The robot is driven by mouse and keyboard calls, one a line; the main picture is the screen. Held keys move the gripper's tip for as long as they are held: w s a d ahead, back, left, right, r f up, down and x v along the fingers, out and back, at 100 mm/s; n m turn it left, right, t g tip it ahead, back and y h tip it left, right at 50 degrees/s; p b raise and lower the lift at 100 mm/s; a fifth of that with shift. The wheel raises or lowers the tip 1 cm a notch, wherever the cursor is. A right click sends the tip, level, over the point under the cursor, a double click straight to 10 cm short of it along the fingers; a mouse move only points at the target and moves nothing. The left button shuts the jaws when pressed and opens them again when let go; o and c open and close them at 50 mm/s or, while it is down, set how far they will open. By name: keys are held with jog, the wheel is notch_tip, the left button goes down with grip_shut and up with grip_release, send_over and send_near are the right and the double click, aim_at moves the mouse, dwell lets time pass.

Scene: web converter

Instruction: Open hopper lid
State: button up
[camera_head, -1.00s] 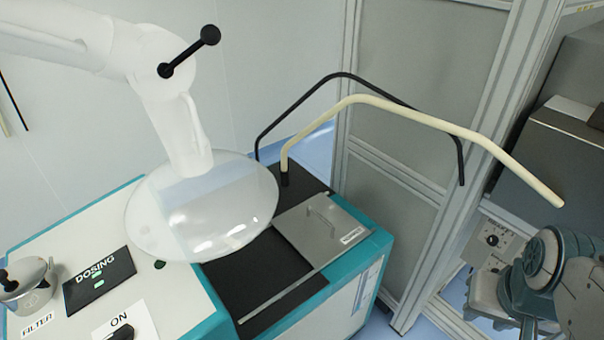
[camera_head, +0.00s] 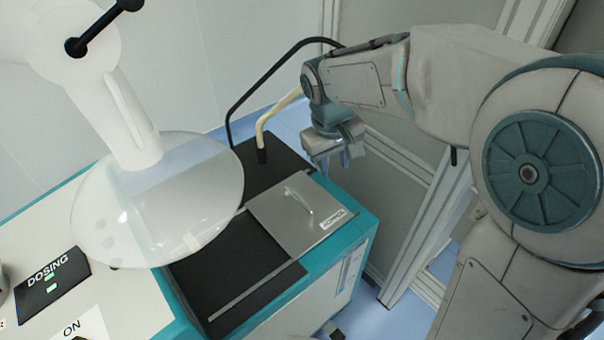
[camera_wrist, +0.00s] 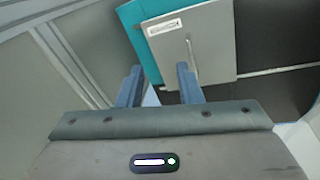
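The hopper lid (camera_head: 275,222) is a flat grey metal plate with an upright bar handle (camera_head: 299,200) and a small label. It lies flat and closed on the black top of a teal-edged cabinet. My gripper (camera_head: 343,160) is above and beyond the lid's right back side, apart from it. In the wrist view, my gripper (camera_wrist: 160,78) has two blue fingers spread with a gap between them. The lid (camera_wrist: 215,45) and its handle (camera_wrist: 191,55) show there beyond the right finger. Nothing is held.
A clear dome (camera_head: 160,205) on a white arm hangs left of the lid. A cream pipe (camera_head: 272,118) and a black pipe (camera_head: 262,88) rise behind it. A framed grey panel (camera_head: 395,190) stands to the right. A dosing panel (camera_head: 52,280) is at the lower left.

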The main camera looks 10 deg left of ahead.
jog(key=w+a+f+n, duration=0.1)
jog(key=w+a+f, duration=0.1)
jog(key=a, duration=0.3)
jog(key=w+a+f+n, duration=0.2)
jog(key=a, duration=0.4)
send_near(298, 198)
jog(key=f, duration=0.5)
jog(key=w+f, duration=0.1)
jog(key=f, duration=0.1)
jog(key=shift+w+d+f, duration=0.1)
jog(key=shift+d+f, duration=0.2)
grip_shut()
